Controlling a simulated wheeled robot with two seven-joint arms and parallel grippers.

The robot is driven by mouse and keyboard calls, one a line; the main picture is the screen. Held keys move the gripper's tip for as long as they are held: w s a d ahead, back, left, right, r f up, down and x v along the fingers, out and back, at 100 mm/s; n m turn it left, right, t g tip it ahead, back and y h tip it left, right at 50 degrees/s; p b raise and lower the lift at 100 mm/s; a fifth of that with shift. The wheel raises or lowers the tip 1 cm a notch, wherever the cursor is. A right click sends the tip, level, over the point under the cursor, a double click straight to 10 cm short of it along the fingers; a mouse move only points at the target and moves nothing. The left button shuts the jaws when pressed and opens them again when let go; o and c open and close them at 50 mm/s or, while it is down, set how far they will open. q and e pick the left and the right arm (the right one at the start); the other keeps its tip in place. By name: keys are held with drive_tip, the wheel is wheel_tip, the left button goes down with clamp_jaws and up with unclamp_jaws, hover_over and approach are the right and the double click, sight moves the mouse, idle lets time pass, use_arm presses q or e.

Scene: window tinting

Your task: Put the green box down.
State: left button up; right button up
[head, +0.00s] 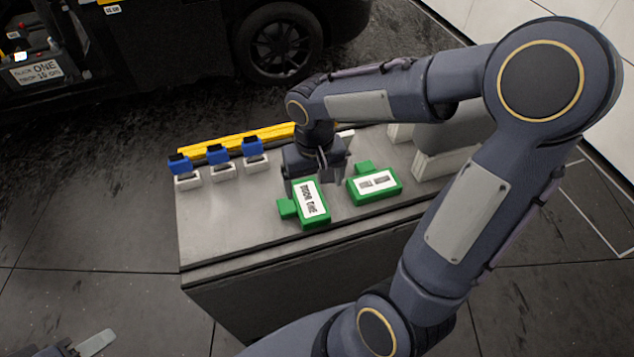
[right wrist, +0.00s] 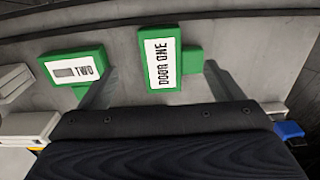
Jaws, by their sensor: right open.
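A green box (head: 312,204) with a white label reading "DOOR ONE" lies on the grey bench top (head: 235,225), near its front edge. It also shows in the right wrist view (right wrist: 163,58). A second green box (head: 374,184), labelled "TWO" in the right wrist view (right wrist: 74,67), lies to its right. My right gripper (head: 318,176) is open, at the far end of the DOOR ONE box and partly over the bench; its fingertips are hard to make out. Part of my left gripper (head: 88,345) shows at the bottom left; its jaw state is unclear.
Several blue-topped white blocks (head: 221,163) stand in a row at the bench's left. A yellow bar (head: 235,143) lies behind them. Pale block-like objects (head: 440,160) stand at the right. A dark vehicle (head: 180,40) is beyond the bench. The bench's front left is clear.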

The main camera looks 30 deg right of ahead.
drive_tip(key=s+a+r+t+y, duration=0.1)
drive_tip(key=s+r+t+y, duration=0.1)
drive_tip(key=s, duration=0.4)
drive_tip(key=s+a+r+n+t+y, duration=0.1)
drive_tip(key=s+a+r+t, duration=0.1)
drive_tip(key=s, duration=0.5)
wheel_tip(320, 180, up, 3)
drive_tip(key=shift+f+t+y, duration=0.2)
drive_tip(key=shift+t+y, duration=0.2)
drive_tip(key=shift+t, duration=0.4)
drive_tip(key=shift+a, duration=0.1)
